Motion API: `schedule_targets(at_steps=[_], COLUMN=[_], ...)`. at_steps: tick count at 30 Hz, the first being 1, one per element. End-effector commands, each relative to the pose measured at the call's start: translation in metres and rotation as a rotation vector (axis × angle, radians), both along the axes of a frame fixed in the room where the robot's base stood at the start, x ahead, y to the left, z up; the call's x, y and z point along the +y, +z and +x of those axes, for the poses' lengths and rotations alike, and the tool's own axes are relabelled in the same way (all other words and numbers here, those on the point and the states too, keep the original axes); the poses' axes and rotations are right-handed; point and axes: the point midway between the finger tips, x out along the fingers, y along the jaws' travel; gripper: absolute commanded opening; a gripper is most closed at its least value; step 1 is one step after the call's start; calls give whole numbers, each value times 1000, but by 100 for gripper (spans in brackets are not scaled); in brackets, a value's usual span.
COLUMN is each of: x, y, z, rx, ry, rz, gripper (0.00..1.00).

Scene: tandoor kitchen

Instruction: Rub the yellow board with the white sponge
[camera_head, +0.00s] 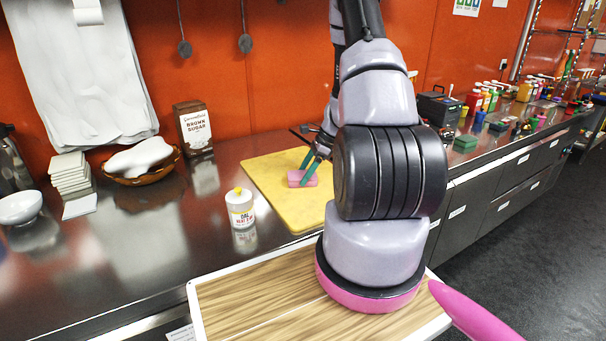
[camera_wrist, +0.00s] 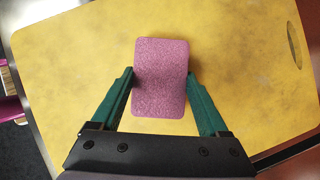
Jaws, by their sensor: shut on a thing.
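A yellow board (camera_head: 272,190) with darker smudges lies on the steel counter; it fills most of the wrist view (camera_wrist: 70,65). A sponge (camera_head: 296,179) is on the board; it looks pink, not white, and shows as an upright rounded rectangle in the wrist view (camera_wrist: 162,100). My gripper (camera_head: 305,176) is shut on the sponge, with one green finger on each long side, as the wrist view (camera_wrist: 160,76) shows. The sponge appears to be at the board's surface; whether it presses on it I cannot tell. My arm hides the board's right part in the head view.
A white bottle with a yellow cap (camera_head: 241,208) stands just left of the board. A brown sugar box (camera_head: 194,128) and a brown basket (camera_head: 142,172) stand farther left. A black appliance (camera_head: 438,109) and several coloured bottles are right of my arm.

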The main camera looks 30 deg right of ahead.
Motion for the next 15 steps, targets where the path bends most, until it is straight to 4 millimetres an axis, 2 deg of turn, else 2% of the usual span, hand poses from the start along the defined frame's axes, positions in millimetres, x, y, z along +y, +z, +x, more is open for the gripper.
schedule_targets(at_steps=[3,5,15], x=[-1,-1,1], y=[4,22,50], z=[-1,-1,-6], rx=[0,-3,-1], ry=[4,3,3], rz=[-2,-4,-2], gripper=[0,0,0])
